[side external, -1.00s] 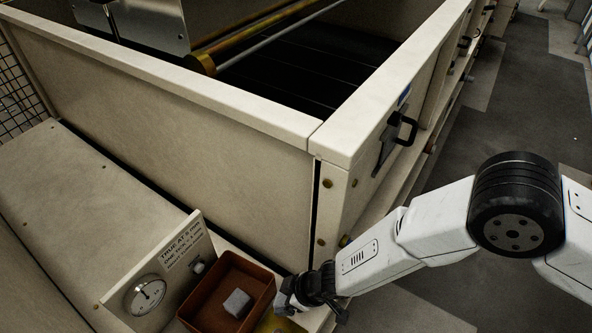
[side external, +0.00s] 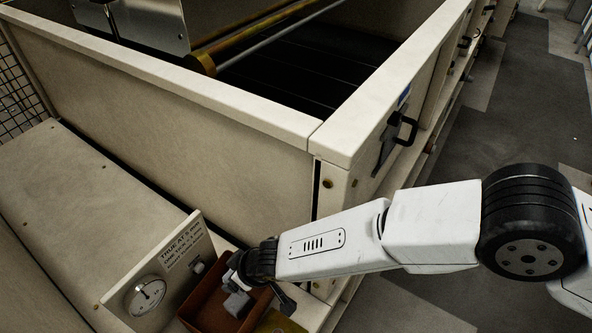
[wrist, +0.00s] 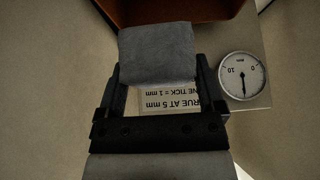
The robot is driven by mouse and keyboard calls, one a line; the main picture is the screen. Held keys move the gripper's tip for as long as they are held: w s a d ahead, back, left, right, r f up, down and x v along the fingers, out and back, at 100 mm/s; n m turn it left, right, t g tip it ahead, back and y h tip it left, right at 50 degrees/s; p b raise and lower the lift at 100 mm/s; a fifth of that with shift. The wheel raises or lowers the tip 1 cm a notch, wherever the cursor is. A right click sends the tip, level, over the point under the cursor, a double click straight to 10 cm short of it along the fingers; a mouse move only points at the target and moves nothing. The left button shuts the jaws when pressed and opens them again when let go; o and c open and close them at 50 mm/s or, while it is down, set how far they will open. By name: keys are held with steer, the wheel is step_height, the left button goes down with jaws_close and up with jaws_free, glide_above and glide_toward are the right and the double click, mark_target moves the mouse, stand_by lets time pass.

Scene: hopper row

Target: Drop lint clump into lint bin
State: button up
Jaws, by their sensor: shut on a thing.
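The lint clump is a small grey block (side external: 237,304), partly covered by my gripper (side external: 241,288) in the side view. My gripper is shut on it; the wrist view shows the clump (wrist: 158,52) between the two fingers. They are at an open rust-brown box (side external: 207,301), whose wall also shows at the top of the wrist view (wrist: 185,9). I cannot tell whether the clump touches the box floor. No label on the box is readable, so I cannot tell whether it is the lint bin.
A plate with a round dial gauge (side external: 146,297) and printed text stands left of the box. A yellow patch (side external: 280,323) lies at its right. A large cream hopper (side external: 215,135) with high walls rises behind. Grey floor (side external: 525,100) is open at the right.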

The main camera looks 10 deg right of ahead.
mark_target(226, 272)
steer(key=shift+w+a+r+m, duration=0.15)
steer(key=shift+w+a+r, duration=0.05)
steer(key=shift+a+r, duration=0.5)
steer(key=shift+w+a+r+m, duration=0.15)
steer(key=shift+a+r, duration=0.45)
steer(key=shift+r, duration=0.15)
steer(key=shift+f, duration=0.15)
steer(key=shift+f, duration=2.85)
steer(key=o, duration=0.9)
steer(key=shift+o, duration=0.2)
steer(key=shift+d+r, duration=0.1)
steer(key=shift+r, duration=0.05)
steer(key=shift+v, duration=3.7)
steer(key=shift+s, duration=0.1)
